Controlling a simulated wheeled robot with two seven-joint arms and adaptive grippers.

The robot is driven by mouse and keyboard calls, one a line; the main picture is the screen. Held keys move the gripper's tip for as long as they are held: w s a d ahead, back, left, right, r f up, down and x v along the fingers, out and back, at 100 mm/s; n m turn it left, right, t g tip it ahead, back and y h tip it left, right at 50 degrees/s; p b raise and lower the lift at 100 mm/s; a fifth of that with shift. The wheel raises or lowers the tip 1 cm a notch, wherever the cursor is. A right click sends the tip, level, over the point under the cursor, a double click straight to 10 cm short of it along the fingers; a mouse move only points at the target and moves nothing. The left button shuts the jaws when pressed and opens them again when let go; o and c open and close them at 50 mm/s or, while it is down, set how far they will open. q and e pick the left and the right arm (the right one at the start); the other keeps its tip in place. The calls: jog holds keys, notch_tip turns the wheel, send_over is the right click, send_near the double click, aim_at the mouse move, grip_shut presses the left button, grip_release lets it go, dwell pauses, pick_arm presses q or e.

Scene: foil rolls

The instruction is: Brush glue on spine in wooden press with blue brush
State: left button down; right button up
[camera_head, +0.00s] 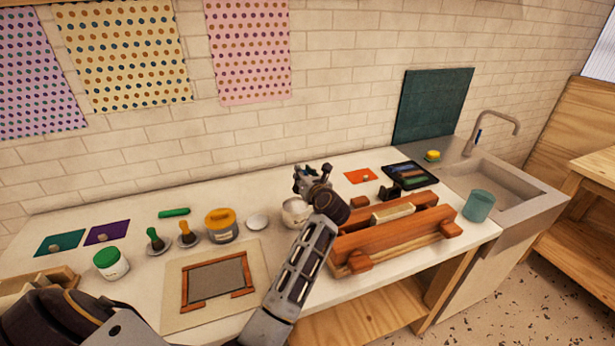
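The wooden press (385,245) stands at the right of the counter, with a pale block (393,212) clamped between its beams, its edge facing up. My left gripper (311,176) is raised over the counter, left of the press and apart from it. Its fingers are small and dark here, so I cannot tell whether they are open or hold anything. No blue brush can be made out. My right gripper is not in view.
A white jar with a green lid (111,264) stands on the left. A board with a wooden frame (216,281) lies in front. A white round object (297,212) is partly behind my wrist. A teal cup (479,206) stands right of the press, near the sink (495,180).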

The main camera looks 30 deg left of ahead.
pick_arm(q)
jog(key=shift+s+r, duration=0.1)
jog(key=shift+s+a+r+y, duration=0.1)
jog(key=shift+s+r+y, duration=0.1)
jog(key=shift+y, duration=0.2)
jog(key=shift+s+a+f+g, duration=0.1)
jog(key=shift+s+a+g, duration=0.05)
jog(key=shift+g, duration=0.25)
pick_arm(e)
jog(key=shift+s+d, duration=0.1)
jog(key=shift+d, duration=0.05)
pick_arm(q)
jog(key=shift+f, duration=0.1)
jog(key=shift+f+b, duration=1.6)
jog(key=shift+f, duration=0.55)
jog(key=shift+f+b, duration=0.4)
jog(key=shift+f, duration=0.35)
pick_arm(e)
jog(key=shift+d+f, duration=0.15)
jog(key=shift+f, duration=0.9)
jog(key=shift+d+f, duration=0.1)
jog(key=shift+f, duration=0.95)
